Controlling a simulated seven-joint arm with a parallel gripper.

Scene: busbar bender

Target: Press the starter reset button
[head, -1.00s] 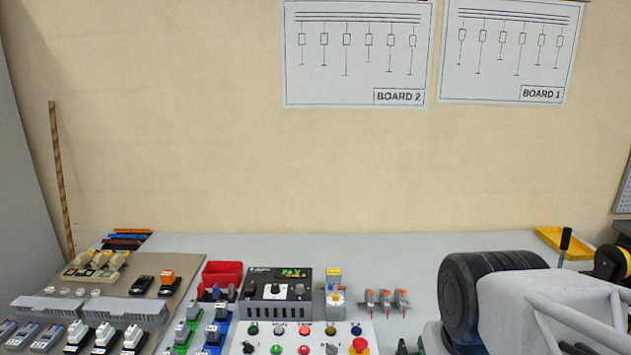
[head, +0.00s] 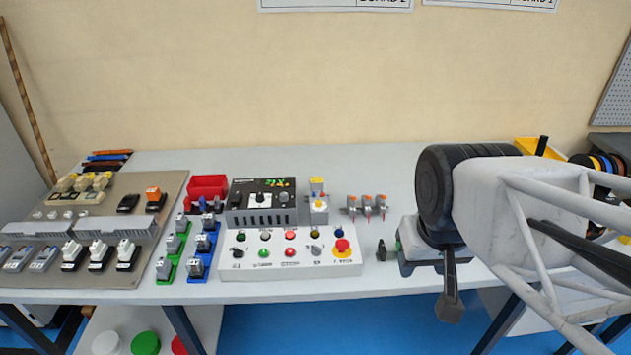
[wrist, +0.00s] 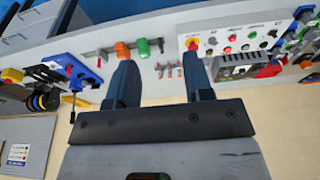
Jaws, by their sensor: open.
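A small grey starter-like unit (head: 317,205) with a yellow top and a small blue spot on its front stands right of the black power supply, behind the white control box. Its reset button is too small to make out surely. The white control box (head: 290,259) carries coloured buttons, a blue one (head: 339,232) and a red emergency stop (head: 342,246) on yellow. In the wrist view my gripper (wrist: 160,82) is open and empty, its two dark fingers apart, with the bench beyond. In the head view my arm covers the right side, and the fingertips cannot be made out.
Small orange-topped parts (head: 367,205) stand right of the starter-like unit. A red bin (head: 208,187), the black power supply (head: 261,196) and blue and green holders (head: 196,267) lie left. A yellow tray (head: 530,148) and spools are behind my arm.

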